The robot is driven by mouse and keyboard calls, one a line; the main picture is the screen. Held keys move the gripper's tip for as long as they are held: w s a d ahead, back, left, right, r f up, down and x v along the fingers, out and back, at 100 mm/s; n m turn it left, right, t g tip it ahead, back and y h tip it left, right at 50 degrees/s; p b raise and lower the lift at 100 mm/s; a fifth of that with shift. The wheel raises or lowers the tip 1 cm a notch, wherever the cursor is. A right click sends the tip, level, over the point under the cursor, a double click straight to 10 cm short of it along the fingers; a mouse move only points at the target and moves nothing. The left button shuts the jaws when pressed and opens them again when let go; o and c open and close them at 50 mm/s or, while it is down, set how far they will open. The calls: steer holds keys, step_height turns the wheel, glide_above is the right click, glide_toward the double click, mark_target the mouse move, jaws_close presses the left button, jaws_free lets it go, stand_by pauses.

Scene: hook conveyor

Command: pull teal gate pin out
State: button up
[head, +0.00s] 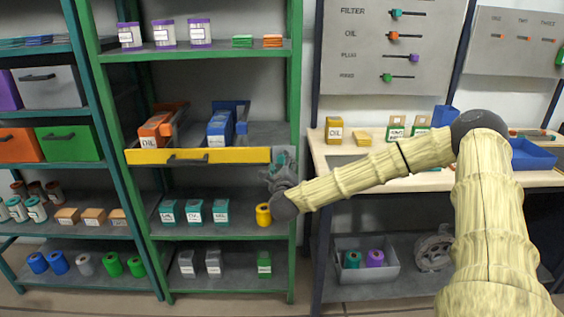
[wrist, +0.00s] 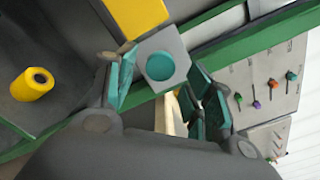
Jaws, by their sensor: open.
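The teal gate pin (wrist: 160,66) shows end-on as a round teal face on a grey block (wrist: 174,47) in the wrist view. My gripper (wrist: 163,80) is open, with one teal-padded finger on each side of the pin. The jaws hold nothing; whether a pad touches the block is unclear. In the head view my gripper (head: 281,170) is at the right end of the yellow gate bar (head: 225,155), by the shelf's green post. Teal shows there, but pin and finger pads cannot be told apart.
A yellow spool (head: 263,214) stands on the shelf just below my gripper. Behind the bar are an orange OIL box (head: 153,132) and a blue box (head: 218,130). The green post (head: 294,100) is close on the right. A workbench (head: 345,152) stands farther right.

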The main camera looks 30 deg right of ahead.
mark_target(281, 159)
steer(key=shift+x, duration=1.15)
